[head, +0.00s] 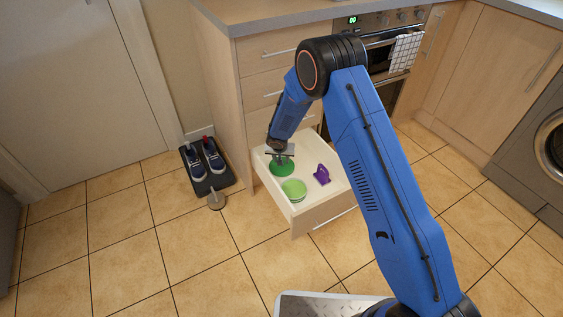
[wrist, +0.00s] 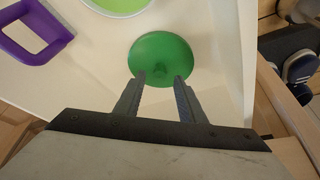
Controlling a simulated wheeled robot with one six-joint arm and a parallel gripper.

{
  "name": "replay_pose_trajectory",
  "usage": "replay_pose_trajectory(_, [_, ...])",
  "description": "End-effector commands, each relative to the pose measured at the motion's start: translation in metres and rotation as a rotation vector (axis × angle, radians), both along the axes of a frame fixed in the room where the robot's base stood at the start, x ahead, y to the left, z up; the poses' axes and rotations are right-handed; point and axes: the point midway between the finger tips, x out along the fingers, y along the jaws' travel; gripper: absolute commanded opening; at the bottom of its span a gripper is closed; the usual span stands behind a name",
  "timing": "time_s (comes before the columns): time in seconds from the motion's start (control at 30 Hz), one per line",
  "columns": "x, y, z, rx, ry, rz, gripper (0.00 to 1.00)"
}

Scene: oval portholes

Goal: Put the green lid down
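The green lid (head: 283,170) is a dark green disc inside the open drawer (head: 322,216), near its back left. It looks flat on the drawer floor. In the wrist view the lid (wrist: 160,48) shows with its small knob upward. My gripper (head: 281,158) is right above the lid, pointing down. In the wrist view my gripper's fingers (wrist: 161,82) are spread, with a gap between each fingertip and the knob.
A light green bowl (head: 293,189) and a purple object with a handle opening (head: 322,175) also lie in the drawer. Shoes (head: 212,155) on a dark tray stand on the floor to the left. An oven (head: 385,45) is behind. The tiled floor in front is clear.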

Motion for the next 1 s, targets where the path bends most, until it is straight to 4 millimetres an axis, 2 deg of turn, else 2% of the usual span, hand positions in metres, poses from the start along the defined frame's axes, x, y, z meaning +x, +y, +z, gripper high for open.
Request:
replay_pose_trajectory(0.1, [-0.008,0.001,0.022,0.001,-0.002,0.0,0.36])
replay_pose_trajectory(0.4, [-0.027,0.001,0.066,0.0,-0.001,0.0,0.36])
replay_pose_trajectory(0.6, [-0.033,0.001,0.08,0.0,0.0,0.0,0.36])
replay_pose_trajectory(0.9, [-0.034,0.0,0.085,0.0,0.0,-0.001,0.36])
replay_pose_trajectory(1.0, [-0.033,-0.007,0.097,-0.002,-0.005,-0.005,0.36])
